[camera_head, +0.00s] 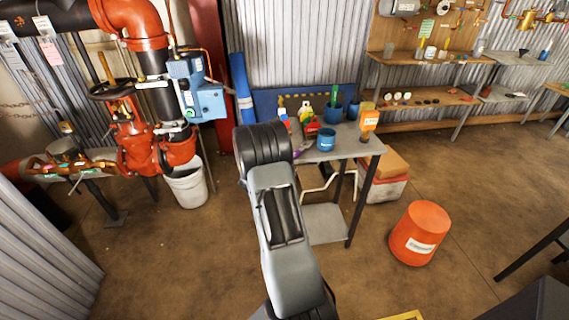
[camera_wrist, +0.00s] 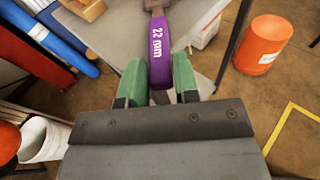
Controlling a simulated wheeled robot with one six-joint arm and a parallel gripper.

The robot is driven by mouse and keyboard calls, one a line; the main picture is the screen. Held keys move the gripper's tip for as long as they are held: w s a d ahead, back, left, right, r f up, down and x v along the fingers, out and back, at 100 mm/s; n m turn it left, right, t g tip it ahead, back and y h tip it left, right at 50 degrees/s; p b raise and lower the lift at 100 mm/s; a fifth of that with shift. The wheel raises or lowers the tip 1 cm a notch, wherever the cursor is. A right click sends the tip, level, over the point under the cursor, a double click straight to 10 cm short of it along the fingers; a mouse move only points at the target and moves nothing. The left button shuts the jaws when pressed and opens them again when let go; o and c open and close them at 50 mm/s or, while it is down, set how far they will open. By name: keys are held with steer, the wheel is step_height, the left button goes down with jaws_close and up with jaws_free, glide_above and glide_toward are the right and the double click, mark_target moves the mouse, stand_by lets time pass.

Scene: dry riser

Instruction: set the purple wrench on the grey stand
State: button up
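The purple wrench (camera_wrist: 160,42), marked "22 mm", points away from my gripper (camera_wrist: 159,78) in the wrist view. My gripper's two green fingers are closed on either side of its handle. The wrench's far end is cut off by the top of that view. In the head view only a small purple bit (camera_head: 299,153) shows beside my arm at the table edge; my arm hides my fingers. Whether the wrench touches the grey table (camera_wrist: 118,32) beneath is unclear. I cannot pick out a separate grey stand with certainty.
The grey table (camera_head: 345,142) holds bottles, a blue can (camera_head: 326,139) and an orange bottle (camera_head: 369,122). An orange bucket (camera_head: 420,233) stands on the floor at right. A white bucket (camera_head: 187,184) and red pipework (camera_head: 150,135) are at left.

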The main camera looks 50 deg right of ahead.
steer(key=shift+s+a+f, duration=0.1)
steer(key=shift+a+f, duration=0.05)
steer(key=shift+f, duration=0.35)
steer(key=shift+s+a+f, duration=0.1)
steer(key=shift+f, duration=0.4)
steer(key=s+a+r+m+y, duration=0.4)
steer(key=a+m+y, duration=0.1)
steer(key=a, duration=0.7)
steer(key=s+a+r+m+y+p, duration=0.1)
steer(key=s+a+r+m+y, duration=0.4)
steer(key=a+m, duration=0.3)
steer(key=s+a+r+m+y, duration=0.4)
steer(key=s+a+m+y, duration=0.1)
steer(key=a, duration=1.1)
steer(key=shift+s+a+r+m+t+y, duration=0.3)
steer(key=shift+r+m+t+y, duration=0.15)
steer(key=shift+m, duration=0.25)
step_height(320, 180, up, 8)
steer(key=p, duration=0.7)
steer(key=shift+s+r+p, duration=0.15)
steer(key=shift+r+p, duration=0.1)
steer(key=shift+p, duration=0.1)
